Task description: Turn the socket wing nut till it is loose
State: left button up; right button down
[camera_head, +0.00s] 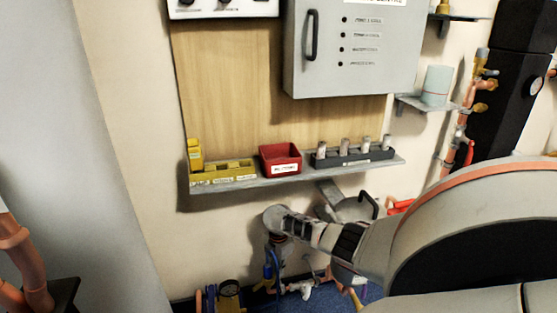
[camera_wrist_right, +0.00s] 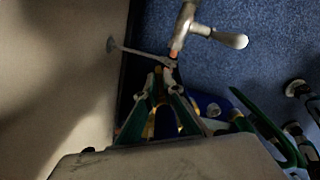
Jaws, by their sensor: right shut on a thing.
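My right gripper (camera_head: 288,222) reaches in from the right in the head view, low in front of the wall and below the shelf. It is beside a round grey disc (camera_head: 273,215) on top of an upright fitting. In the right wrist view its fingers (camera_wrist_right: 163,82) come together and are shut on a small part, which seems to be the socket wing nut (camera_wrist_right: 169,65). The fingers hide most of it, and its turn angle cannot be told. My left gripper is in neither view.
A metal valve with a lever (camera_wrist_right: 205,27) is just beyond the fingertips. Blue hose (camera_head: 268,268) and pipework lie below the gripper. A shelf (camera_head: 290,178) with a red bin (camera_head: 281,157) and yellow bins (camera_head: 222,172) is above. A grey cabinet (camera_head: 370,60) hangs higher.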

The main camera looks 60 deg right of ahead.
jog(key=c, duration=2.4)
grip_release()
jog(key=shift+d, duration=0.2)
jog(key=shift+o, duration=0.9)
jog(key=shift+f, duration=0.1)
jog(key=shift+a, duration=0.1)
